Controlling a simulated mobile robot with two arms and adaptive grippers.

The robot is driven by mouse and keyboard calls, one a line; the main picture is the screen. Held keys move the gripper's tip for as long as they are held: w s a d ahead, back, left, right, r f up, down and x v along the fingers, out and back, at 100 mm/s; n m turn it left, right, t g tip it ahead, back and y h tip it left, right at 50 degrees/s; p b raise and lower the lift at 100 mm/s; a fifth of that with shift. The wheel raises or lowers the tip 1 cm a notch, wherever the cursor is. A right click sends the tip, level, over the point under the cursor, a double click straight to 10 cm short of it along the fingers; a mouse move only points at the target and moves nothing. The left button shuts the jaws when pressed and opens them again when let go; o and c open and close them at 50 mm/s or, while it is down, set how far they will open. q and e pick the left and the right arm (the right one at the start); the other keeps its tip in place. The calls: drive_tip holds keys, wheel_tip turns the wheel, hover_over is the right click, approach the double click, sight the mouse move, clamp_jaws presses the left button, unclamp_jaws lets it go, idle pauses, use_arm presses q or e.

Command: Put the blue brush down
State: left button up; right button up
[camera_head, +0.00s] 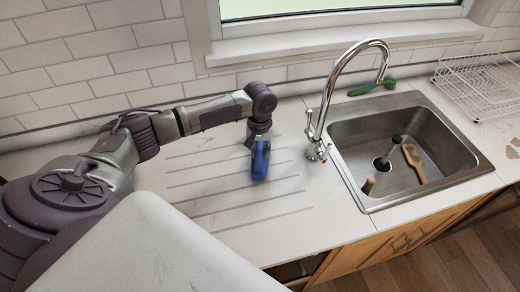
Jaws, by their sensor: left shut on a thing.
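The blue brush (260,161) is at the end of my left arm, over the grooved drainboard left of the sink. My left gripper (259,135) points down and is shut on the blue brush at its upper end. The fingertips are small and partly hidden by the wrist. I cannot tell whether the brush's lower end touches the counter. My right gripper is not in view.
A chrome faucet (325,110) stands right of the brush. The steel sink (350,150) holds a wooden brush (414,163) and a dark plunger-like tool (388,154). A green brush (371,87) lies behind the sink. A white wire rack (478,85) stands far right. Drainboard (210,190) around the brush is clear.

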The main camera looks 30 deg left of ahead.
use_arm(q)
drive_tip(key=o, duration=0.7)
drive_tip(key=shift+r, duration=0.5)
wheel_tip(320, 180, up, 11)
drive_tip(key=shift+r+b, duration=0.15)
drive_tip(key=shift+b, duration=1.1)
